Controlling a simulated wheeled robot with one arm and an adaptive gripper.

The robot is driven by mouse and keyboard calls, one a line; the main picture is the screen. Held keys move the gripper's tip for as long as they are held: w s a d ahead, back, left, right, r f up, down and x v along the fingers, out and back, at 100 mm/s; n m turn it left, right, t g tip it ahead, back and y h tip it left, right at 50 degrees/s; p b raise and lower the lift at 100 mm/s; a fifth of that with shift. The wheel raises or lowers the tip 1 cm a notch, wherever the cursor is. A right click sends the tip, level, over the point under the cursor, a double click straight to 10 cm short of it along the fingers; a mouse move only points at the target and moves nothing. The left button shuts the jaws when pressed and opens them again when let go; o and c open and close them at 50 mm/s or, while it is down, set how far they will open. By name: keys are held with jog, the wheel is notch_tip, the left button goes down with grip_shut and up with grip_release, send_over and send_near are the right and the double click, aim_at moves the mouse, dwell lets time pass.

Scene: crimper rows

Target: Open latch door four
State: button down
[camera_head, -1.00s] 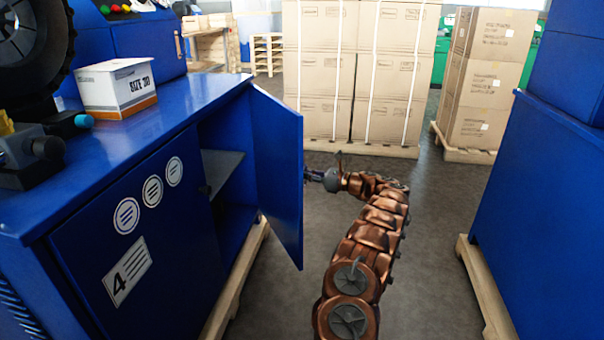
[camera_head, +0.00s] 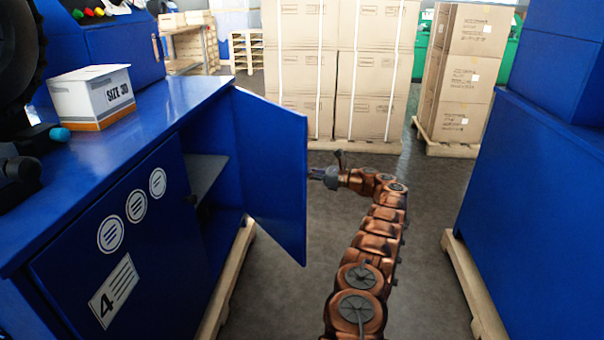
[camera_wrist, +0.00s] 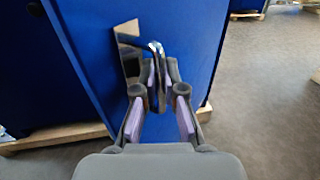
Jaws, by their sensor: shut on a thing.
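The blue cabinet with the number 4 label (camera_head: 115,291) stands at the left in the head view. Its right door (camera_head: 271,172) is swung well open, with a dark interior and a grey shelf (camera_head: 205,174) behind it. My gripper (camera_head: 318,174) is at the outer face of that door, on its right side. In the wrist view my gripper (camera_wrist: 158,92) is shut on the latch handle (camera_wrist: 156,50), which sits on a metal plate (camera_wrist: 128,55) on the blue door (camera_wrist: 190,35). The door hides part of the fingertips in the head view.
A white box marked SIZE 30 (camera_head: 92,95) stands on the cabinet top. A blue cabinet (camera_head: 530,200) on a wooden pallet (camera_head: 470,285) borders the right side. Stacked cartons (camera_head: 340,70) stand at the back. Grey floor (camera_head: 435,230) is free between them.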

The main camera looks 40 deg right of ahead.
jog(key=shift+d, duration=0.1)
dwell(0.3)
jog(key=c, duration=1.3)
grip_release()
jog(key=shift+o, duration=0.2)
jog(key=v, duration=0.7)
jog(key=shift+s, duration=0.2)
jog(key=shift+d, duration=0.1)
jog(key=shift+c, duration=0.4)
